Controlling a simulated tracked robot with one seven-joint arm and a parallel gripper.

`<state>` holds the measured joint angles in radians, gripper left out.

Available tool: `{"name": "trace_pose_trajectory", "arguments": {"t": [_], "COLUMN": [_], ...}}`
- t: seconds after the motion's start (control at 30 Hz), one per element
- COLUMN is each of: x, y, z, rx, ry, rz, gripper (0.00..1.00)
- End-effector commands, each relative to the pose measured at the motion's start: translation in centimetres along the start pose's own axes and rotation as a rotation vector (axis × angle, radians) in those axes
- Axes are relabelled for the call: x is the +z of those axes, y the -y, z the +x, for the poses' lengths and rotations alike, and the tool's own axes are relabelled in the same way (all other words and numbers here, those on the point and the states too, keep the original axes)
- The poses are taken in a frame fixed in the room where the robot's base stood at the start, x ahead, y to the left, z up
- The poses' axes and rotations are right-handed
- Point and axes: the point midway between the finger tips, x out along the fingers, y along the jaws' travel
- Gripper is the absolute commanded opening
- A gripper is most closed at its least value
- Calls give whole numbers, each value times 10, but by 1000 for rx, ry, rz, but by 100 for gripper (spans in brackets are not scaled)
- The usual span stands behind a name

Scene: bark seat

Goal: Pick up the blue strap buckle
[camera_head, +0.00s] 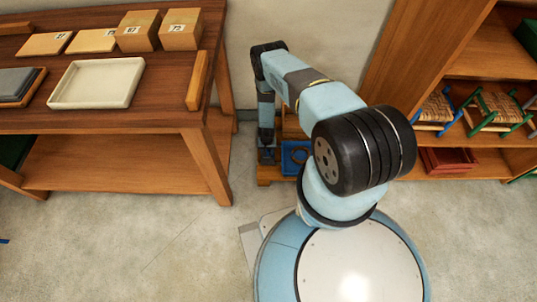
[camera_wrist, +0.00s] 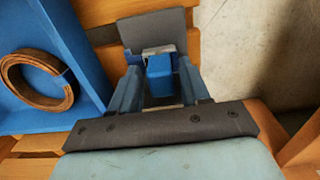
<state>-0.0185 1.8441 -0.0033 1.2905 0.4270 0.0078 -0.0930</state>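The blue strap buckle (camera_wrist: 159,67) shows in the wrist view as a small blue block with a pale metal edge behind it. It lies on or just in front of a dark grey pad (camera_wrist: 157,24) on a wooden slatted surface (camera_wrist: 95,13). My gripper (camera_wrist: 158,75) points down at it, with one blue finger on each side. The fingers look apart, with a narrow gap at the buckle's left side. Contact on the right side is unclear. In the head view my gripper (camera_head: 267,154) is low beside the wooden bench; the buckle cannot be made out there.
A blue tray (camera_wrist: 62,112) holding a coiled brown strap (camera_wrist: 38,78) stands just left of my gripper in the wrist view. In the head view, a wooden table (camera_head: 140,115) stands at left and a shelf (camera_head: 490,160) with small stools at right. Concrete floor is clear in front.

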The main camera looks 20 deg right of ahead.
Motion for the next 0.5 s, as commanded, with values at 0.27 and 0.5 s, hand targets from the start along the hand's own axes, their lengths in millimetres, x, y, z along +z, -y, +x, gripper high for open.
{"name": "trace_pose_trajectory", "arguments": {"t": [0.27,0.5], "x": [0,0], "y": [0,0], "z": [0,0], "rx": [0,0], "ry": [0,0], "rz": [0,0], "gripper": [19,0]}}
